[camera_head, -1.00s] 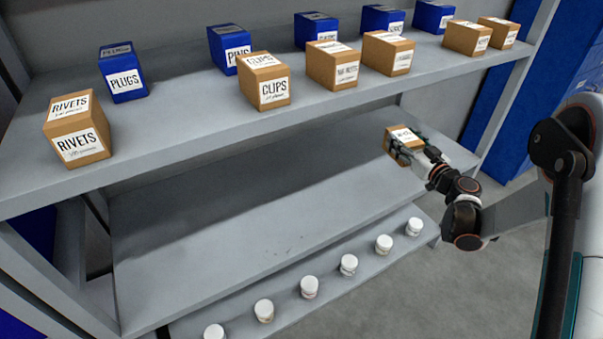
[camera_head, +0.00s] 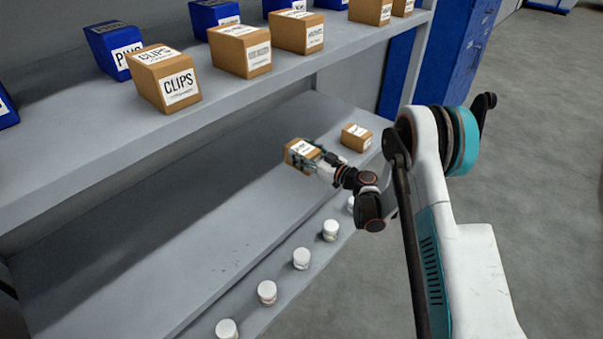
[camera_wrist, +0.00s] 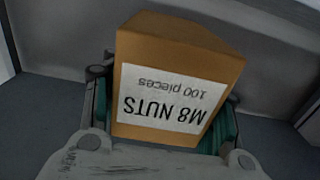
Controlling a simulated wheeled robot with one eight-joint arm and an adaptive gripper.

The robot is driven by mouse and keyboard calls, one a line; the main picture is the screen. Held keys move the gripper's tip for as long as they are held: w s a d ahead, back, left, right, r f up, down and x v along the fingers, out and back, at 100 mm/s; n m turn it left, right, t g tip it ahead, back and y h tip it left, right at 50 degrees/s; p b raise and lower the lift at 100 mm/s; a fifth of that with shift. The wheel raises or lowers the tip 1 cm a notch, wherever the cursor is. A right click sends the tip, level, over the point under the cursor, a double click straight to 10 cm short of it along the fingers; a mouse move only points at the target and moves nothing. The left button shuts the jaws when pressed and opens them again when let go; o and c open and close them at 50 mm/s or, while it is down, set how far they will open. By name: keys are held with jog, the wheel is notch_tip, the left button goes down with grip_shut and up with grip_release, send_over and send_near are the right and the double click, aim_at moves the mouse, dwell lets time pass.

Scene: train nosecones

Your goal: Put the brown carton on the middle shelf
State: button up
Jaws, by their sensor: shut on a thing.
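My gripper (camera_head: 308,160) is shut on a brown carton (camera_head: 294,158) at the middle shelf (camera_head: 190,230), toward its right part. In the wrist view, the brown carton (camera_wrist: 165,75) sits between the two fingers (camera_wrist: 162,125), with a white label reading "M8 NUTS 100 pieces" upside down. I cannot tell whether its base touches the shelf or is slightly above it. A second brown carton (camera_head: 352,142) with a white label stands on the same shelf, to the right of my gripper and apart from it.
The top shelf (camera_head: 120,135) above holds brown cartons, one labelled CLIPS (camera_head: 163,82), and blue boxes (camera_head: 113,50). White-lidded jars (camera_head: 301,258) line the lower shelf. The middle shelf's left part is bare. A blue cabinet (camera_head: 462,45) stands behind, at right.

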jog(key=shift+f+b, duration=1.05)
jog(key=shift+f, duration=2.35)
jog(key=shift+f, duration=0.15)
jog(key=o, duration=1.4)
jog(key=shift+o, duration=0.2)
